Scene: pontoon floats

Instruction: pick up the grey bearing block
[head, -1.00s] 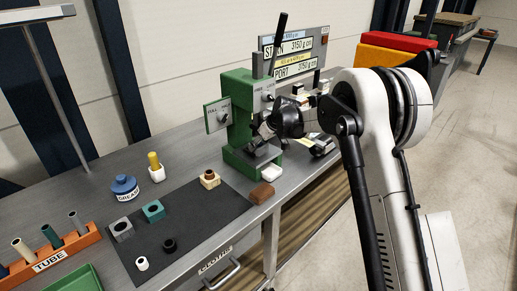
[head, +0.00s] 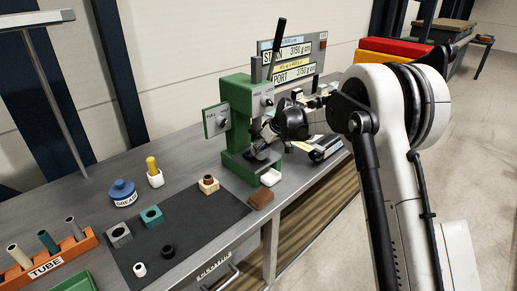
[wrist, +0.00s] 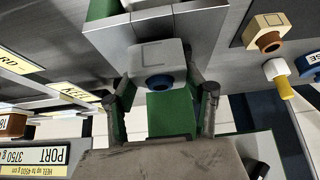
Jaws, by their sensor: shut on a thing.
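The grey bearing block (wrist: 157,58) is a light grey block with a blue bushing in it. In the wrist view it sits between the two fingertips of my gripper (wrist: 161,88), which is shut on its sides. In the head view my gripper (head: 260,147) points down into the open front of the green press (head: 237,125), just above its base. The block is hidden or too small to tell there. I cannot tell whether it touches the press base.
A brown block (head: 260,200) and a white piece (head: 270,178) lie near the table's front edge. A lever (head: 278,45) rises from the press.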

